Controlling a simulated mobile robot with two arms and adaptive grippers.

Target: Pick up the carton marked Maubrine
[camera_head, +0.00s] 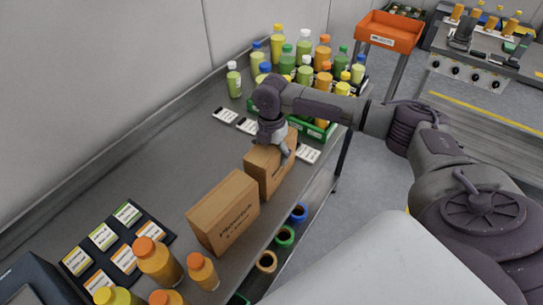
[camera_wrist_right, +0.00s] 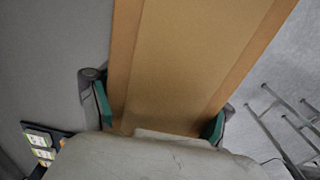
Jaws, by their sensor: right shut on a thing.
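Two brown cardboard cartons stand on the grey metal table. The nearer, larger carton (camera_head: 224,210) has printing on its front that is too small to read surely. The farther carton (camera_head: 268,170) is just behind it, and its printing is too blurred to read. My right gripper (camera_head: 275,140) comes down on the farther carton from above. In the right wrist view, the green-padded fingers (camera_wrist_right: 160,118) sit on either side of the carton (camera_wrist_right: 185,60), shut on it. I cannot tell whether it touches the table. My left gripper is not in view.
A green crate (camera_head: 313,132) with several bottles stands behind the held carton. White label cards (camera_head: 308,154) lie nearby. Orange-capped bottles (camera_head: 157,262) and a dark label tray (camera_head: 158,213) are at the near end. The table's left middle (camera_head: 150,160) is clear.

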